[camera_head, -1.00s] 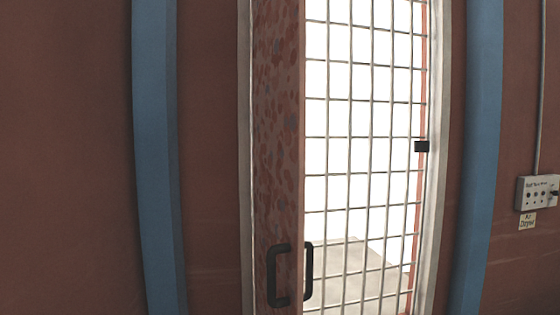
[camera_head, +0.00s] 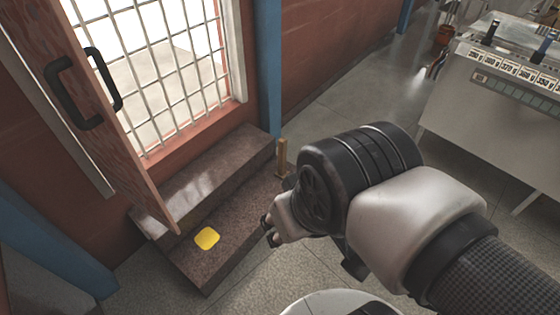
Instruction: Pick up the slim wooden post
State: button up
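A slim wooden post (camera_head: 282,157), light brown, stands upright by the right end of the stone steps, below the barred door. Its lower end is close to my arm in the picture, and I cannot tell exactly what it rests on. My gripper (camera_head: 268,231) is below and slightly left of the post in the picture, over the lower step's right edge. Its two dark fingertips look apart with nothing between them. It appears clear of the post.
The stone steps (camera_head: 205,185) lead to an open door panel (camera_head: 85,110) with a black handle. A yellow patch (camera_head: 207,238) lies on the lower step. A grey machine with a button panel (camera_head: 510,90) stands at the right. Grey floor lies between.

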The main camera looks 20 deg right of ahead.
aim_at(282, 172)
jog(key=i+l+u, duration=0.25)
jog(key=i+l, duration=0.25)
jog(key=i+l+u, duration=0.15)
jog(key=l, duration=0.25)
jog(key=i+l+u, duration=0.25)
jog(key=i+l, duration=0.2)
jog(key=l, duration=0.25)
jog(key=i+l+u, duration=0.15)
jog(key=l, duration=0.2)
jog(key=i+l+u, duration=0.15)
jog(key=l, duration=0.25)
jog(key=i+l+u, duration=0.1)
jog(key=l, duration=0.35)
jog(key=i, duration=0.05)
